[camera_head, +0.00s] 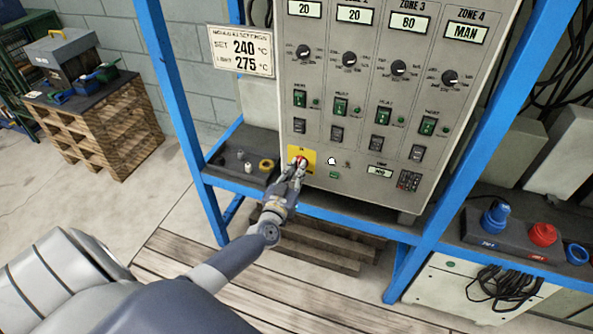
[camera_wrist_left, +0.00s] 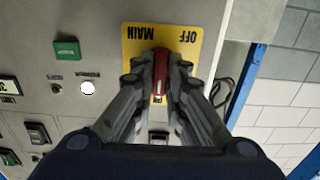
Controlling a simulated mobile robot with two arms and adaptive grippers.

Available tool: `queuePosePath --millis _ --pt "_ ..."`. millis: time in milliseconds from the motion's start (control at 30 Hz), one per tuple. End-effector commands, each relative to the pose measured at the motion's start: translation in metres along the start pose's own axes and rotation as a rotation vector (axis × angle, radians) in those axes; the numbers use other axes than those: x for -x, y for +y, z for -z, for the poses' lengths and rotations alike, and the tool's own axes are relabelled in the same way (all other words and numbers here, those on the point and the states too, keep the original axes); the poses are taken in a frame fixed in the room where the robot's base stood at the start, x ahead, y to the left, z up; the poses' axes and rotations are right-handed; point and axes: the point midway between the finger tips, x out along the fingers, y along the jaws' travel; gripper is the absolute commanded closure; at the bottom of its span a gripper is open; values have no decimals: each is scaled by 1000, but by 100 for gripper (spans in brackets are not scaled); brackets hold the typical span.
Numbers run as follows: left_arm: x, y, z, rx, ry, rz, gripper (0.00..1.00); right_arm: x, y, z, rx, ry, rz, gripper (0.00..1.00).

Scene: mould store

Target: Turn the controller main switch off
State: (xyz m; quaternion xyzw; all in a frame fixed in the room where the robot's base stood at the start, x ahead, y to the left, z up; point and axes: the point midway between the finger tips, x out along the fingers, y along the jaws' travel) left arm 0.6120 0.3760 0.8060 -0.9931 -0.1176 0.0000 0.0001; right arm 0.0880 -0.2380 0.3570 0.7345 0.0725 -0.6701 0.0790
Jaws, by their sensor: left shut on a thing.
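The controller (camera_head: 340,130) is a grey upright panel with zone displays, knobs and green switches. Its main switch is a red handle (camera_wrist_left: 160,72) on a yellow plate (camera_head: 309,154) at the panel's lower left. My right gripper is not in view.
A blue frame (camera_head: 172,75) surrounds the panel. A sign (camera_head: 241,51) reads 240 and 275 °C. A dark shelf (camera_head: 243,167) with small parts is left of the gripper. Blue and red connectors (camera_head: 542,235) stand at right. A pallet stack (camera_head: 95,120) stands far left.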

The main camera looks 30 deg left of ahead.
Motion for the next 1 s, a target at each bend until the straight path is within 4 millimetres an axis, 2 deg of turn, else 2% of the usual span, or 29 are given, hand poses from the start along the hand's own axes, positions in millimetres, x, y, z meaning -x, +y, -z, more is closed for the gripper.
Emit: queuePosePath --millis 367,1000 --pt "0 0 -1 94 -1 0 100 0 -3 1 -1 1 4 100" --pt "1 0 -2 661 -1 1 100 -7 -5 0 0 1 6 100"
